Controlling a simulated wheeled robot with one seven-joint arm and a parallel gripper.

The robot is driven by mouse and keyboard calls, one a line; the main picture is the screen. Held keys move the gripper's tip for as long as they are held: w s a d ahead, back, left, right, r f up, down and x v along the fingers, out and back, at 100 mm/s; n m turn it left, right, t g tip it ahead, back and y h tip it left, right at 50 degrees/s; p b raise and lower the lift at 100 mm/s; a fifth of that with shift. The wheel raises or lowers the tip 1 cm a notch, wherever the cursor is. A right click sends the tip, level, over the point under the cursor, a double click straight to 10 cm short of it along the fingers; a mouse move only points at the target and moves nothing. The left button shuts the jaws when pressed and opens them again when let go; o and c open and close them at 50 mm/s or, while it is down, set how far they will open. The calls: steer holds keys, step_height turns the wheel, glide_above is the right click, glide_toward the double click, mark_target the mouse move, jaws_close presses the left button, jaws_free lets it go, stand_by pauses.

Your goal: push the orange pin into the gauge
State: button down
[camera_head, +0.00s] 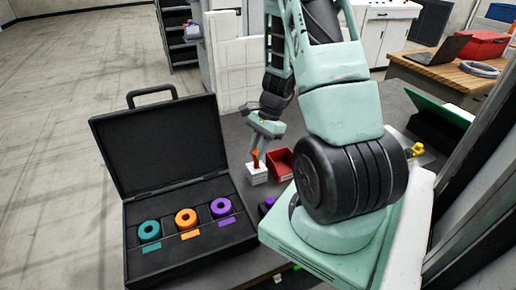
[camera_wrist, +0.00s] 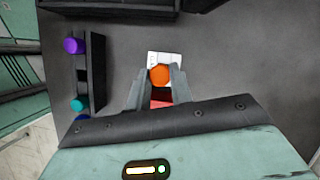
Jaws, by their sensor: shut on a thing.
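My gripper (camera_head: 257,150) is shut on the orange pin (camera_head: 255,159), which points down from the fingers at a white block (camera_head: 258,175) on the dark table. In the wrist view the pin's round orange end (camera_wrist: 159,75) sits between the two fingertips (camera_wrist: 161,73), with part of the white block (camera_wrist: 160,57) behind it. The pin's lower end meets the block in the picture; how deep it sits cannot be told. An open black case holds an orange ring (camera_head: 186,218) between a teal ring (camera_head: 149,231) and a purple ring (camera_head: 221,207).
A red bin (camera_head: 279,164) stands right beside the white block; it shows between my fingers in the wrist view (camera_wrist: 160,102). A dark rack (camera_wrist: 97,72) with purple and teal pieces is at left there. The case's raised lid (camera_head: 158,145) stands left of my arm.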

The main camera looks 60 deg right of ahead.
steer(key=shift+f+b, duration=0.45)
steer(key=shift+f, duration=0.1)
steer(key=c, duration=0.8)
jaws_free()
steer(key=shift+o, duration=0.2)
steer(key=shift+r, duration=0.1)
step_height(320, 180, up, 9)
steer(key=p, duration=0.7)
steer(key=shift+p, duration=0.35)
